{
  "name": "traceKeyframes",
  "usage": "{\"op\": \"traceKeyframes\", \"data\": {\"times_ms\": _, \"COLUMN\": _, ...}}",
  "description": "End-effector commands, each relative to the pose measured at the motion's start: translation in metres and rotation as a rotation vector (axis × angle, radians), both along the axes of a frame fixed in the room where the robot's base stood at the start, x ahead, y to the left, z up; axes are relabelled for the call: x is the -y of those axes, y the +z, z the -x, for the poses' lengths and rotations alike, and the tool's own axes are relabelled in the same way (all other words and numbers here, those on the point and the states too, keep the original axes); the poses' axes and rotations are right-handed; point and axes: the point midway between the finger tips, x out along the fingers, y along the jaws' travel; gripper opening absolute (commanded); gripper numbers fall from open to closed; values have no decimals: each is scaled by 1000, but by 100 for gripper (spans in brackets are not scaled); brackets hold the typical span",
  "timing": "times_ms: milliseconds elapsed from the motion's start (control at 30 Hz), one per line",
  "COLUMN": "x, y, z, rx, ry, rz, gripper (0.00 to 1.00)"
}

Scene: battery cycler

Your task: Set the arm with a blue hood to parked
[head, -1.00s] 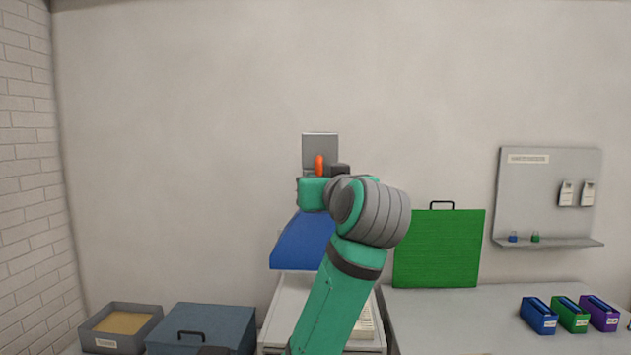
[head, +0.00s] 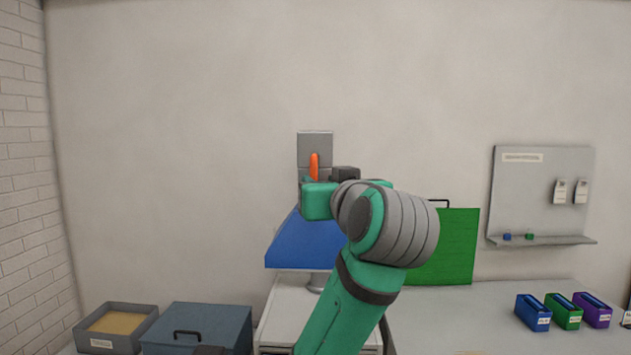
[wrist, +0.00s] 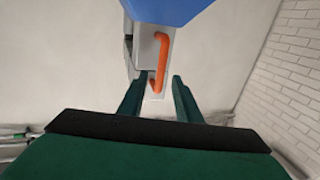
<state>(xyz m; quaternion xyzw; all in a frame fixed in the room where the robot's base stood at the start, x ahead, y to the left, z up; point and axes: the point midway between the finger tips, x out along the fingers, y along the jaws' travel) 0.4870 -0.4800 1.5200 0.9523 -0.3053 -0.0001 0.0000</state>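The blue hood (head: 300,243) hangs in front of the wall in the head view, below a grey bracket (head: 315,139). An orange handle (head: 314,167) stands upright on the grey part above the hood. In the wrist view the orange handle (wrist: 163,58) runs along a grey block, with the blue hood (wrist: 172,9) at the top edge. My gripper (wrist: 157,88) is open. Its two green fingers point at the handle, and one end of the handle appears between the tips. I cannot tell whether they touch it. In the head view my arm hides part of the hood.
A green panel (head: 448,250) with a black handle stands on the right bench. Blue, green and purple holders (head: 533,315) sit farther right. A grey wall board (head: 540,180) hangs above. A tray (head: 142,328) and a dark blue box (head: 205,328) are lower left.

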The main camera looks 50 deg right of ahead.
Motion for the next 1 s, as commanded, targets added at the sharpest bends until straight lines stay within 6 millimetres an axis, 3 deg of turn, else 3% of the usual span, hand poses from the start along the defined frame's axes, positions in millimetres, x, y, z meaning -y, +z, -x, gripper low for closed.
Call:
{"op": "traceKeyframes", "data": {"times_ms": 133, "x": -16, "y": 1, "z": 20, "rx": 2, "ry": 0, "rz": 1, "gripper": 31}}
{"op": "traceKeyframes", "data": {"times_ms": 333, "x": -27, "y": 0, "z": 35, "rx": -1, "ry": 1, "rz": -1, "gripper": 31}}
{"op": "traceKeyframes", "data": {"times_ms": 1000, "x": -29, "y": 0, "z": 37, "rx": -1, "ry": 2, "rz": -1, "gripper": 31}}
